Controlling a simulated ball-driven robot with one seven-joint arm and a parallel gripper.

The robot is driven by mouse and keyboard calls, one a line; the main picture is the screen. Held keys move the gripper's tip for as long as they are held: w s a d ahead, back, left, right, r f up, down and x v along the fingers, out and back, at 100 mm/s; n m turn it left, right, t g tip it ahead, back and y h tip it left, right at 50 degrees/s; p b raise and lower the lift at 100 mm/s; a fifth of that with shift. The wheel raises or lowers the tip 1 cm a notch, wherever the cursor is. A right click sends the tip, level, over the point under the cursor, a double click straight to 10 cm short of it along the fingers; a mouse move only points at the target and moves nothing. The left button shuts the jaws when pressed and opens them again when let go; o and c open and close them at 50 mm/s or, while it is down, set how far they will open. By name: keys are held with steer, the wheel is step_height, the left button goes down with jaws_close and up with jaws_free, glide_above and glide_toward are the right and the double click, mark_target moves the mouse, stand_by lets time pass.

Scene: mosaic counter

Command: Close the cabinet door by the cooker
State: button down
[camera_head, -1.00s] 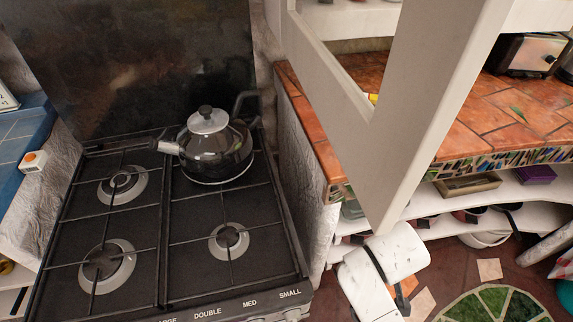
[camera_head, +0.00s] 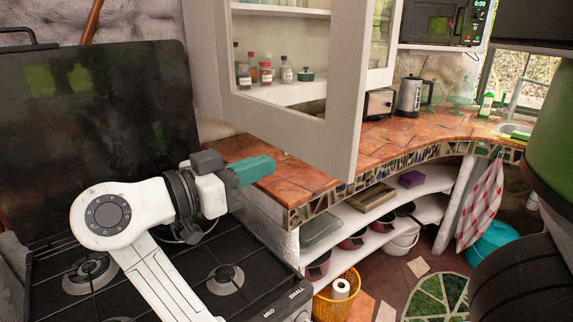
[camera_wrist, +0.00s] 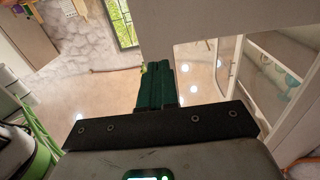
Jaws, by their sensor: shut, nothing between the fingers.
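The cabinet door (camera_head: 352,85) is a pale frame with a glazed middle. It stands swung open above the tiled counter, and jars on the cabinet shelf show through it. My gripper (camera_head: 264,170) has teal fingers pressed together and empty. In the head view it is to the left of the door's lower corner, over the counter end beside the cooker (camera_head: 150,285). No contact with the door is visible. In the wrist view the shut fingers (camera_wrist: 156,82) point away, with a pale framed panel, probably the door, at upper right (camera_wrist: 225,22).
The tiled counter (camera_head: 390,140) curves away to the right with a toaster (camera_head: 379,104) and an electric kettle (camera_head: 411,95) on it. Open shelves (camera_head: 370,238) and a yellow basket (camera_head: 337,298) are below.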

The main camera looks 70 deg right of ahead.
steer(key=p, duration=0.3)
glide_toward(332, 142)
steer(key=x, duration=0.5)
steer(key=shift+d, duration=0.2)
steer(key=shift+x, duration=0.8)
steer(key=shift+s, duration=0.1)
